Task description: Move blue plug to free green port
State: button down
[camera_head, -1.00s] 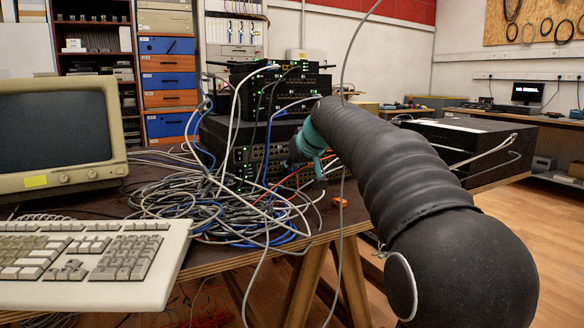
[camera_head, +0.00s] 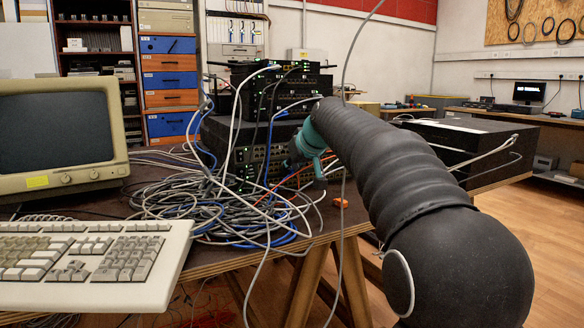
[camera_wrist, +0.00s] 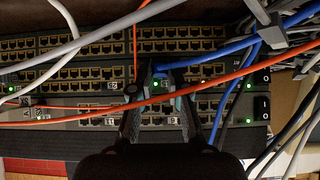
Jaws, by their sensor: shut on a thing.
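In the wrist view my gripper (camera_wrist: 160,80) is at the front of a rack of switches, its two dark fingers closed in on the end of a blue cable (camera_wrist: 205,60). The blue plug itself is mostly hidden between the fingertips, and I cannot tell whether it is seated in a port. Rows of ports (camera_wrist: 70,75) run to both sides; I cannot make out which one is the free green port.
Orange cables (camera_wrist: 75,117) cross in front of the ports. Grey and blue cables and plugs (camera_wrist: 272,35) crowd the upper right. A cable tangle (camera_head: 215,205) covers the table before the switches. A keyboard (camera_head: 95,262) and a monitor (camera_head: 60,135) stand at left.

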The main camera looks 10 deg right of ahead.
jog(key=c, duration=1.1)
grip_release()
jog(key=v, duration=1.2)
jog(key=s+d+f+m+g+h+p, duration=0.1)
jog(key=s+f+p, duration=0.1)
jog(key=s+f, duration=0.5)
jog(key=s+f+m+g+h+p, duration=0.1)
jog(key=s+f+p, duration=0.2)
jog(key=s+f, duration=0.5)
jog(key=s+d+f+m+g+h+p, duration=0.1)
jog(key=s+f, duration=0.6)
jog(key=s, duration=1.3)
jog(key=shift+d+f+m+g+p, duration=0.15)
jog(key=shift+d+m+g+p, duration=0.3)
jog(key=shift+p, duration=0.35)
jog(key=shift+a, duration=0.1)
